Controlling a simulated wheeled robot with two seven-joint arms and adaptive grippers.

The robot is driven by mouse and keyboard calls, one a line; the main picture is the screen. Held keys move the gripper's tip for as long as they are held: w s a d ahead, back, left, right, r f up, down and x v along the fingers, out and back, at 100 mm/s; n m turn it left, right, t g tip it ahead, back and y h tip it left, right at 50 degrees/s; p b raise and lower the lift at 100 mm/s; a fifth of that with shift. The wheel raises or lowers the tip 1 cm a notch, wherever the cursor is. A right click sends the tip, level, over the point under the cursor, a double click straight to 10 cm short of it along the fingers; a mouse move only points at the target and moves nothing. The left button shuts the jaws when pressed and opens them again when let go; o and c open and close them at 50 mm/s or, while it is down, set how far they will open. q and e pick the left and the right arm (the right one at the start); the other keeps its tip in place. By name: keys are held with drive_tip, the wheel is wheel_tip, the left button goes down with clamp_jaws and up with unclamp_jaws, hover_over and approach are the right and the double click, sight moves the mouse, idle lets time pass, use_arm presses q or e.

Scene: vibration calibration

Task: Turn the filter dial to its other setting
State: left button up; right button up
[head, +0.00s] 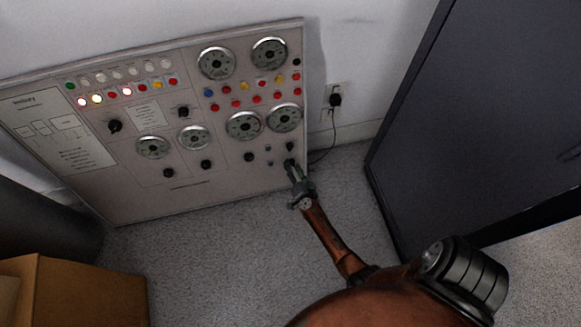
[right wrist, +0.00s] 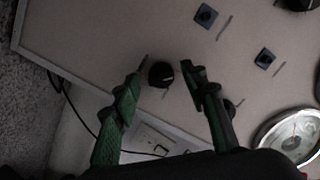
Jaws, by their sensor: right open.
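A pale control panel (head: 225,180) leans along the wall and carries several black dials; their labels are too small to read, so I cannot tell by name which is the filter dial. My right gripper (head: 292,166) is at the panel's lower right corner, just below a small black dial (head: 290,146). In the right wrist view my right gripper (right wrist: 167,64) is open, with a black round dial (right wrist: 161,75) between its fingertips. Gaps show on both sides of the dial, so the fingers do not appear to grip it. My left gripper is not in view.
Small square switches (right wrist: 265,58) sit near the dial. A round gauge (head: 284,117) is above it. A wall socket with a black plug (head: 335,99) and cable is right of the panel. A dark cabinet (head: 440,110) stands at right, a cardboard box (head: 90,293) at lower left.

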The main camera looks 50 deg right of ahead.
drive_tip(key=shift+w+d, duration=0.1)
drive_tip(key=shift+w, duration=0.1)
clamp_jaws()
idle(0.5)
